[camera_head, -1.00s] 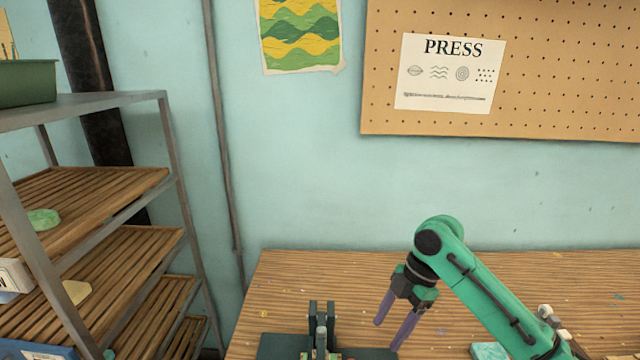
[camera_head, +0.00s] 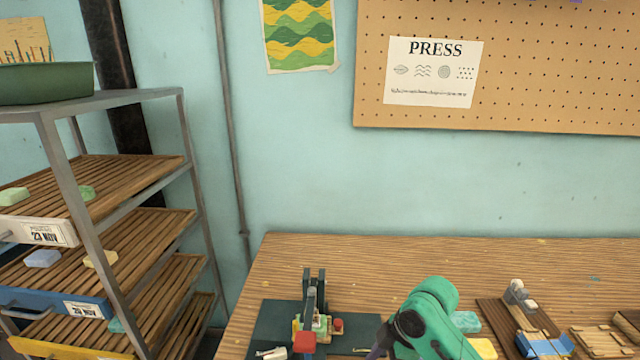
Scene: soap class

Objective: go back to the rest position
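My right arm (camera_head: 432,318), green with a dark joint, comes in at the bottom edge, low over the table. My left gripper is not in view.
A dark press (camera_head: 316,310) with a red part stands on the wooden table (camera_head: 400,262), left of my arm. Soaps, a wooden board (camera_head: 492,318) and a blue piece (camera_head: 545,345) lie to the right. A metal rack (camera_head: 190,150) with slatted shelves stands left. The table's back is mostly clear.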

